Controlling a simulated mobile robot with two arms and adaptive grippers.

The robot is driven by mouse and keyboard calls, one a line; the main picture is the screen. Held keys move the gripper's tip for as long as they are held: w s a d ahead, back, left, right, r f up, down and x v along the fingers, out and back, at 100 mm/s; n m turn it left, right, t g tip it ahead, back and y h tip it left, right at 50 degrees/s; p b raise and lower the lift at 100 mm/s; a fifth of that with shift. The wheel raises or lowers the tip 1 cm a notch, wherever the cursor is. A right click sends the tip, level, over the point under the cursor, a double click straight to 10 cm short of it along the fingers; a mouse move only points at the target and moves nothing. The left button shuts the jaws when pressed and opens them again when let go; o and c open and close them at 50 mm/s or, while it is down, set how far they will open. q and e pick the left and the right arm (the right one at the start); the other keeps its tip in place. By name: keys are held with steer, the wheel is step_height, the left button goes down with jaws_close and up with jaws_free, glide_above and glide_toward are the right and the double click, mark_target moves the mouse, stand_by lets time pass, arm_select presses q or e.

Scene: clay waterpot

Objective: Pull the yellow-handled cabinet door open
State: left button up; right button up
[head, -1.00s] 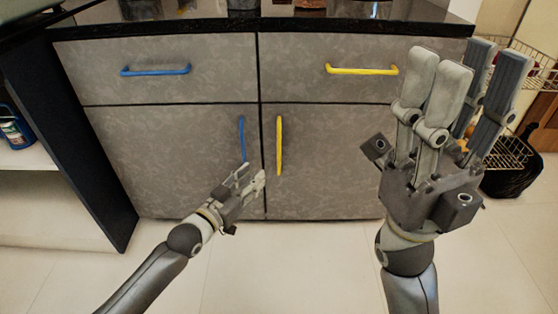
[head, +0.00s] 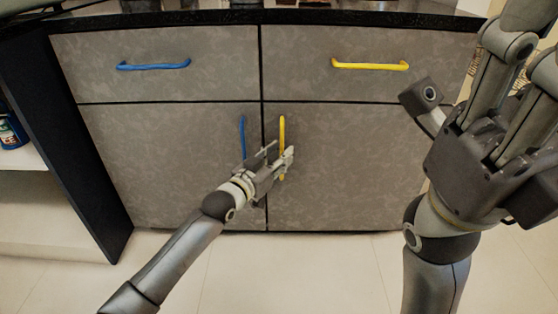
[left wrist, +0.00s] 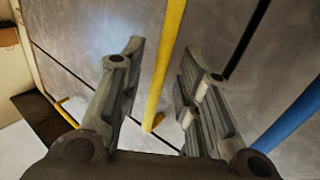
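The yellow vertical handle (head: 282,126) is on the right lower cabinet door (head: 350,165), which is closed. My left gripper (head: 282,162) is at the lower part of this handle in the head view. In the left wrist view, my left gripper (left wrist: 158,85) is open, with one finger on each side of the yellow handle (left wrist: 168,55). Gaps show between the handle and both fingers. My right gripper (head: 480,75) is large at the right of the head view, open and empty, with its upper fingertips cut off by the frame.
A blue vertical handle (head: 242,138) sits close left of the yellow one, on the left door (head: 170,160). Above are drawers with a blue handle (head: 153,66) and a yellow handle (head: 370,65). The tiled floor (head: 300,270) before the doors is clear of objects.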

arm_select(q)
steer(key=shift+c, duration=0.5)
jaws_close()
steer(key=shift+d, duration=0.1)
